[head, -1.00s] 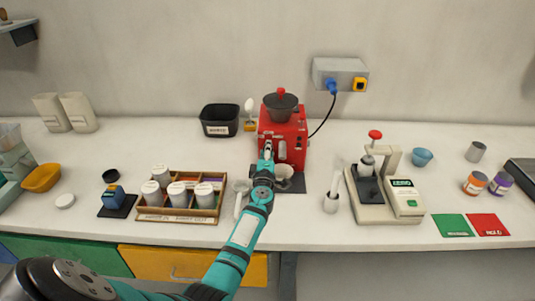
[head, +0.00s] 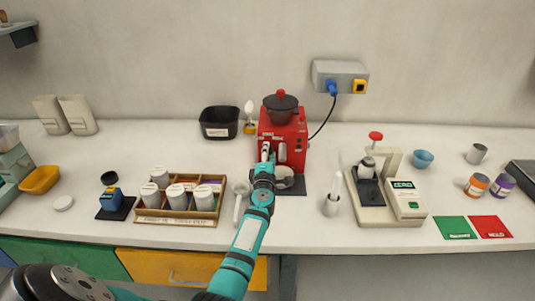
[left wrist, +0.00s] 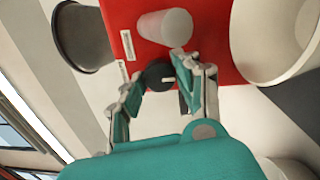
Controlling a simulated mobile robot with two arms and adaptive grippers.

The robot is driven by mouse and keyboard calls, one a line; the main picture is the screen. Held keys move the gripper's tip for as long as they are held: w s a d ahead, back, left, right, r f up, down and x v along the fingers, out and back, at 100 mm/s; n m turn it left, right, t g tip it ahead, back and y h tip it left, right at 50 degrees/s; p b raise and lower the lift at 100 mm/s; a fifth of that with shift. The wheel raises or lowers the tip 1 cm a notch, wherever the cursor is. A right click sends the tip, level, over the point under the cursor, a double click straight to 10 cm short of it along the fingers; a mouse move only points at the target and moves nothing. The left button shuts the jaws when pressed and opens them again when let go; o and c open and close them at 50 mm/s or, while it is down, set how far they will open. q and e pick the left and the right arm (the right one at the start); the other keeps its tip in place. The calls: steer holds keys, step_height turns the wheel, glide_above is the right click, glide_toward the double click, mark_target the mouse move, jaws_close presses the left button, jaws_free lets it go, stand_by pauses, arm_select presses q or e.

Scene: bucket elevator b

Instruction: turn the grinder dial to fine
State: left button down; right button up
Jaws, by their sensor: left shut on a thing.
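The red grinder (head: 297,128) stands at the back of the counter with a black lidded hopper (head: 281,105) on top. Its dark round dial (left wrist: 155,74) shows in the left wrist view, low on the red front, with a small pale mark at its edge. My left gripper (head: 266,154) is at the grinder's front left. In the left wrist view its fingers (left wrist: 160,88) are on both sides of the dial, shut on it. In the head view the gripper hides the dial. I cannot read the dial's setting. My right gripper is not in view.
A pale cylinder (left wrist: 166,27) sticks out of the grinder's front near the dial. A black bin (head: 220,122) stands left of the grinder. A wooden rack of jars (head: 177,220) is left of my arm; a white press with a display (head: 386,212) stands to the right.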

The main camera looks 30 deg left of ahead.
arm_select(q)
steer(key=c, duration=0.9)
jaws_free()
steer(key=shift+c, duration=0.2)
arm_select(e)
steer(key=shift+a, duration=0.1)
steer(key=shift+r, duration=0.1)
